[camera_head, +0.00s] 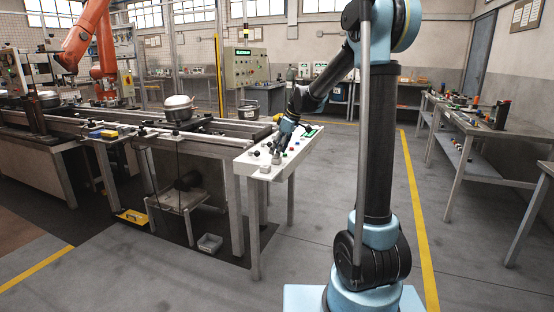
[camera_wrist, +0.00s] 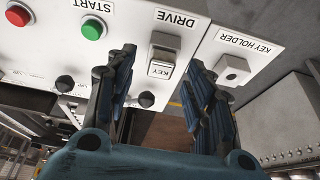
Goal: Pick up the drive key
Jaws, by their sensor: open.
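In the wrist view, a grey block with a white tag reading KEY (camera_wrist: 161,69) sits at the spot labelled DRIVE on the white control panel (camera_wrist: 135,25); I take it to be the drive key. A grey key holder (camera_wrist: 233,69) with a dark round spot is to its right, under a KEY HOLDER label. My gripper (camera_wrist: 163,62) is open and empty, with its two blue-black fingers on either side of the key block. I cannot tell the remaining gap in depth. In the head view my gripper (camera_head: 279,142) is over the panel, and the key is too small to make out.
A conveyor (camera_head: 215,128) carrying a metal compressor part (camera_head: 178,108) runs left of the panel. Floor right of the panel is clear.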

